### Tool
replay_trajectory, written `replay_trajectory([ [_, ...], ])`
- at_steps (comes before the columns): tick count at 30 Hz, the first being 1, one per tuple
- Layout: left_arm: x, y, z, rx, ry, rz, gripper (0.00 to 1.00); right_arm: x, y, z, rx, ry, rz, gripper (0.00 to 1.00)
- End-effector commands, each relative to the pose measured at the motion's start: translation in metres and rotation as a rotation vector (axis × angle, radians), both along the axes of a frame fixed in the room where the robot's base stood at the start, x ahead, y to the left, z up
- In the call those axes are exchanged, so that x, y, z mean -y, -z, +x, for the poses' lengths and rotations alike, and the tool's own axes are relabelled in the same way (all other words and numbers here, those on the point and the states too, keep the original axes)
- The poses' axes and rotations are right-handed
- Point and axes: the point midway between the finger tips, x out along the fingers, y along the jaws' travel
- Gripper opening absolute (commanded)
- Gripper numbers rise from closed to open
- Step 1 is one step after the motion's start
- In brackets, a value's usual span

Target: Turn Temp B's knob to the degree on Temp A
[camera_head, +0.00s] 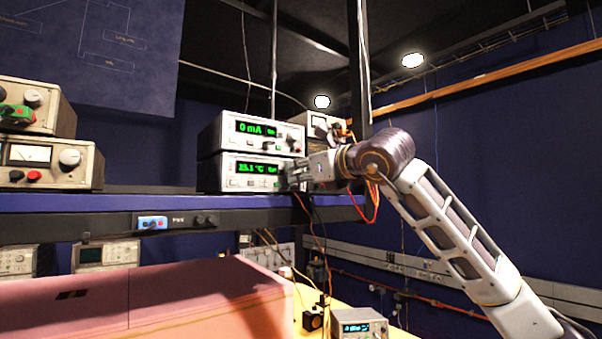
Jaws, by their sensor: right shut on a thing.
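Two pale instrument units are stacked on the shelf. The upper unit (216,138) shows green digits that read like "0 mA". The lower unit (212,176) shows a green reading of about 25.1 °C. My right gripper (294,177) comes in from the right and is shut at the right end of the lower unit's front, where its knob sits. The fingers hide the knob, so its setting cannot be seen. Which unit is Temp A or Temp B cannot be read. My left gripper is not in view.
Two beige meter units (55,163) stand stacked at the left on the blue-edged shelf (100,204). A dark post (361,60) rises behind my right arm. Orange and black cables (372,205) hang below the gripper. A small display box (363,328) sits below on the lower bench.

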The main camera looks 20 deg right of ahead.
Motion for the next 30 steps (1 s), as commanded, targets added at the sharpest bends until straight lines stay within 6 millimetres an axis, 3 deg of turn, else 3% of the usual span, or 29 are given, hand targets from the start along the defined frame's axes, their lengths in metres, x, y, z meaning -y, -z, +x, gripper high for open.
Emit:
replay_trajectory([
  [13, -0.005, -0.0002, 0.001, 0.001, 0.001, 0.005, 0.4, 0.001, -0.0027, -0.0007, 0.008, 0.001, -0.007, 0.0],
  [14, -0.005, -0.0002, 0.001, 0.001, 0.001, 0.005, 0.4, 0.001, -0.0027, -0.0008, 0.008, 0.001, -0.007, 0.24],
  [18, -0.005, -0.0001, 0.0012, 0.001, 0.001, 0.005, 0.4, 0.0007, -0.0022, -0.0006, 0.007, 0.001, -0.007, 0.42],
  [30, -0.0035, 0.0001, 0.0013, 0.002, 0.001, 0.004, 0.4, 0.0008, -0.0008, -0.0014, 0.004, 0.001, -0.008, 0.44],
])
